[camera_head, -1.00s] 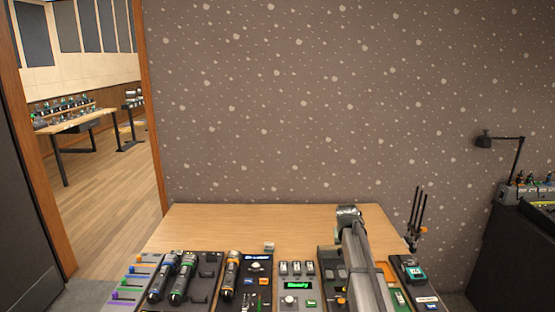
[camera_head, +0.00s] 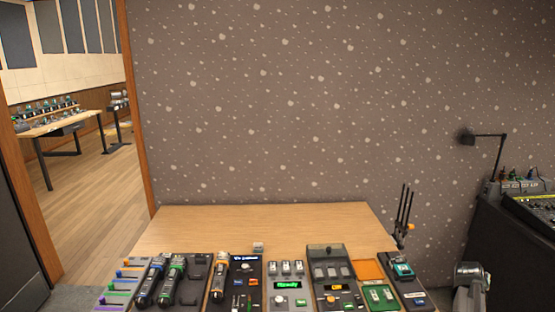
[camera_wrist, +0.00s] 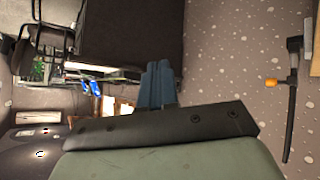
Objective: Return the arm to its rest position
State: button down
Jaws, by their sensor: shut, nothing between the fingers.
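My gripper (camera_wrist: 158,68) shows in the wrist view as blue-grey fingers pressed together with nothing between them. It points away from the table, toward the room's side with dark furniture. In the head view, part of my arm (camera_head: 470,288) shows at the lower right edge, off the right side of the wooden table (camera_head: 265,228). The gripper itself is not visible in the head view. A control box with a green "Ready" display (camera_head: 287,285) and a grey box with faders (camera_head: 333,272) sit along the table's near edge, clear of my arm.
Microphones (camera_head: 174,282), coloured cable strips (camera_head: 118,288) and an orange-green tray (camera_head: 372,280) line the near edge. Upright black antennas (camera_head: 404,210) stand at the right corner. A dark cabinet with a mixer (camera_head: 535,207) is at far right. The table's back half is clear.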

jog(key=s+f+m+g, duration=0.1)
jog(key=s+f, duration=0.9)
jog(key=s+a+f+n+g+y, duration=0.2)
jog(key=s+a+f+y, duration=0.1)
jog(key=a+f, duration=0.95)
jog(key=s+a+f+n+g+y, duration=0.25)
jog(key=a+f, duration=0.75)
jog(key=a, duration=0.6)
jog(key=s+a+f+n+g+y, duration=0.1)
jog(key=s+a+f+n+g, duration=0.1)
jog(key=s+a, duration=0.9)
jog(key=s+a+f+n+g+y, duration=0.1)
jog(key=s+a+f+g, duration=0.4)
jog(key=s+a, duration=0.6)
jog(key=s+f+n, duration=0.1)
jog(key=s+f, duration=0.1)
jog(key=s, duration=0.1)
jog(key=shift+a, duration=0.4)
